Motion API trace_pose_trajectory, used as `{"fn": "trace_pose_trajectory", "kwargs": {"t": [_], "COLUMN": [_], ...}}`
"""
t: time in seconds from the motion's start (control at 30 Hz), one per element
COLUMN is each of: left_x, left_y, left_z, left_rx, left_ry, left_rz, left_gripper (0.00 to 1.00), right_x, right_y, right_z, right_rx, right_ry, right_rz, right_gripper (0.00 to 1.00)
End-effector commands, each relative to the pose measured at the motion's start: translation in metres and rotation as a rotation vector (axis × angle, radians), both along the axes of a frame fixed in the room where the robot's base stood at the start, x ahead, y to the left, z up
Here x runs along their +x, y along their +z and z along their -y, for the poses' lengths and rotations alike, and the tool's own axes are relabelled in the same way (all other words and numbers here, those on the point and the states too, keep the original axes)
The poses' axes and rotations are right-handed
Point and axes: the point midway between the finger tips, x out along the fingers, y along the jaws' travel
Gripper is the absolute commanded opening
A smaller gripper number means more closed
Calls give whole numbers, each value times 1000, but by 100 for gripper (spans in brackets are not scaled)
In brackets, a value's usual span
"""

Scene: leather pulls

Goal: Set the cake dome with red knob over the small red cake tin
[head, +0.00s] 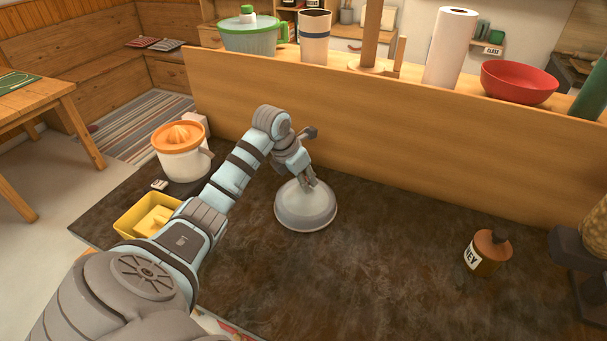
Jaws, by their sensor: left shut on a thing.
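A pale grey, rounded cake dome (305,208) is at the middle of the dark counter, rim down and about level. My left gripper (308,181) comes down on its top from above and is shut on it. The knob is hidden between the fingers, so I cannot see its red colour. The small red cake tin is not visible; whether it is under the dome I cannot tell. I also cannot tell whether the rim touches the counter. My right gripper is not in view.
A yellow container (147,215) and a white juicer with an orange top (180,150) stand at the left. A honey jar (487,253) stands at the right. A wooden panel (400,140) rises behind. The counter (380,265) between dome and jar is clear.

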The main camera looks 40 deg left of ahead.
Motion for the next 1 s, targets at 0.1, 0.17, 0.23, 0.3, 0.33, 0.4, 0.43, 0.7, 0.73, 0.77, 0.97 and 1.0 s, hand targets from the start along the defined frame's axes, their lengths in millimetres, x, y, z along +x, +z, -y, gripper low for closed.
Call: {"fn": "trace_pose_trajectory", "kwargs": {"t": [0.1, 0.17, 0.23, 0.3, 0.33, 0.4, 0.43, 0.7, 0.73, 0.77, 0.97, 1.0], "left_x": [0, 0, 0, 0, 0, 0, 0, 0, 0, 0, 0, 0], "left_y": [1, 1, 1, 1, 0, 0, 0, 11, 14, 18, 44, 49], "left_z": [0, 0, 0, 0, 0, 0, 0, 0, 0, 0, 0, 0], "left_rx": [0, 0, 0, 0, 0, 0, 0, 0, 0, 0, 0, 0], "left_ry": [0, 0, 0, 0, 0, 0, 0, 0, 0, 0, 0, 0], "left_rz": [1, 1, 0, 0, 0, 0, 0, 0, 0, 0, 1, 1], "left_gripper": [0, 25, 36, 43, 43, 43, 43, 43, 43, 43, 43, 43], "right_x": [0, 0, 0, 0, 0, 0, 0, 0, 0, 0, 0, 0], "right_y": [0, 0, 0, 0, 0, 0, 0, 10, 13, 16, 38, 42], "right_z": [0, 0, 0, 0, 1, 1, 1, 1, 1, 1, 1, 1], "right_rx": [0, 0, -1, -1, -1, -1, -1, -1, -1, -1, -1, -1], "right_ry": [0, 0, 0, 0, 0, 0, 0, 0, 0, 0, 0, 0], "right_rz": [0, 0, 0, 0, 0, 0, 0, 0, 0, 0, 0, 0], "right_gripper": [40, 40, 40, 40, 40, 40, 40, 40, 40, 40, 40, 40]}}
